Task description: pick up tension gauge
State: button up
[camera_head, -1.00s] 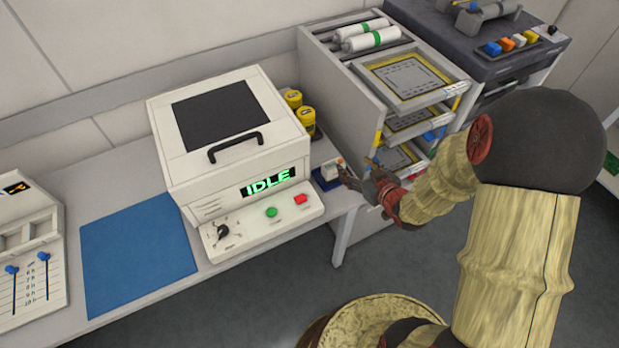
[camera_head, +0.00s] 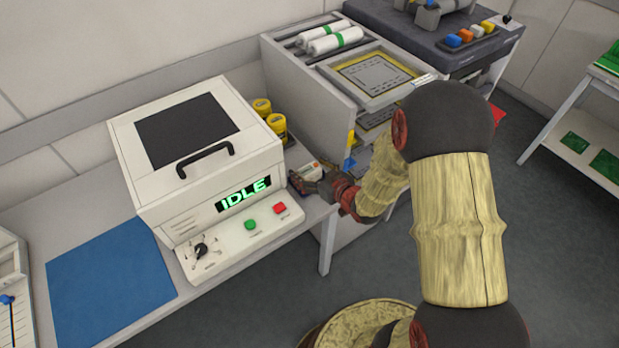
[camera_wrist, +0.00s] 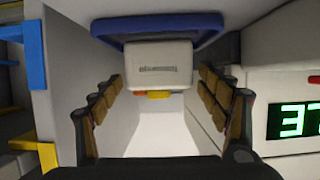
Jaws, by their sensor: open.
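The tension gauge (camera_wrist: 158,66) appears in the wrist view as a small white box with a dark printed label and red and yellow parts on its near edge. It rests at a blue tray (camera_wrist: 160,24). My gripper (camera_wrist: 160,88) is open, its fingers on the left and right of the gauge with visible gaps. In the head view the gauge (camera_head: 312,169) sits on the bench right of the oven, partly hidden by my gripper (camera_head: 308,184), which is right at it. I cannot tell how deep the fingers reach around it.
The white oven (camera_head: 200,160) with a green IDLE display stands close left of my gripper. Yellow-capped jars (camera_head: 275,122) stand behind. A grey feeder trolley (camera_head: 310,95) with trays stands close right. A blue mat (camera_head: 110,280) lies bare on the bench (camera_head: 40,180).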

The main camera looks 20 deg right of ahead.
jog(key=shift+r, duration=0.1)
jog(key=c, duration=0.3)
jog(key=c, duration=1.3)
jog(key=shift+w, duration=0.1)
jog(key=shift+c, duration=0.3)
jog(key=shift+r, duration=0.1)
